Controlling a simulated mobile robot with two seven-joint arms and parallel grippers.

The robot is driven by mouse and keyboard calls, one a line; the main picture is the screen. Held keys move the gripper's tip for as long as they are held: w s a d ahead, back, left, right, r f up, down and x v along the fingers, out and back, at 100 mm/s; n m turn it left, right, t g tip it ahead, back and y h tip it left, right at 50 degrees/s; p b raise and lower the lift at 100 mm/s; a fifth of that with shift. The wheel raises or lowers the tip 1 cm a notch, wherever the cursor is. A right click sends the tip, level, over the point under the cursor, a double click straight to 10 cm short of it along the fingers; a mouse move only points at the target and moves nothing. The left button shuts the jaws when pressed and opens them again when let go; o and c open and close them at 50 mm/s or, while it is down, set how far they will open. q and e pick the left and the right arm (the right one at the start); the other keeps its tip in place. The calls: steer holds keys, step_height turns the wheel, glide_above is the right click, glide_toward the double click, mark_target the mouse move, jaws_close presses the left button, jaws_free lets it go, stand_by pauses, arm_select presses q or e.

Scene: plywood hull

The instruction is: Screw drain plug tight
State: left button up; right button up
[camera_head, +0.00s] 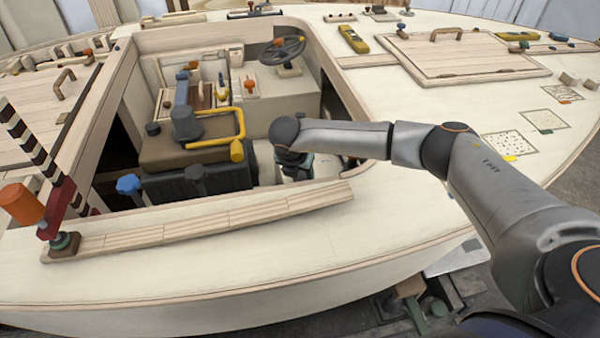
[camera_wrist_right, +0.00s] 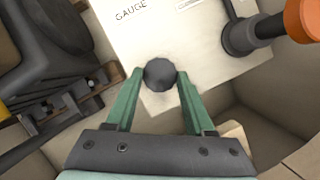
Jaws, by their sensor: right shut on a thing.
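A dark, round, faceted knob (camera_wrist_right: 160,74), which looks like the drain plug, shows in the right wrist view in front of a pale panel (camera_wrist_right: 145,35) lettered GAUGE. The green fingers of my right gripper are shut on it, one on each side. Its lower part and its seat are hidden, so I cannot tell how far in it sits. In the head view my right gripper (camera_head: 294,170) reaches down into the hull opening, largely covered by my own wrist, and the plug is hidden there. My left gripper is not in view.
A dark engine-like block (camera_head: 196,185) with a yellow bent bar (camera_head: 238,130) stands left of my right gripper. A steering wheel (camera_head: 283,50) is farther back. The opening's wooden rim (camera_head: 215,222) lies in front. An orange-ended dark handle (camera_wrist_right: 262,30) is close by.

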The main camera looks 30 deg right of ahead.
jaws_close()
steer(key=shift+f+m+b, duration=0.15)
steer(key=shift+m+b, duration=0.3)
steer(key=shift+m, duration=0.05)
steer(key=shift+m+h, duration=0.3)
steer(key=o, duration=1.1)
jaws_free()
steer(key=v, duration=0.4)
steer(key=p+v, duration=0.1)
steer(key=v, duration=0.7)
steer(key=shift+w+r, duration=0.15)
steer(key=shift+r, duration=0.35)
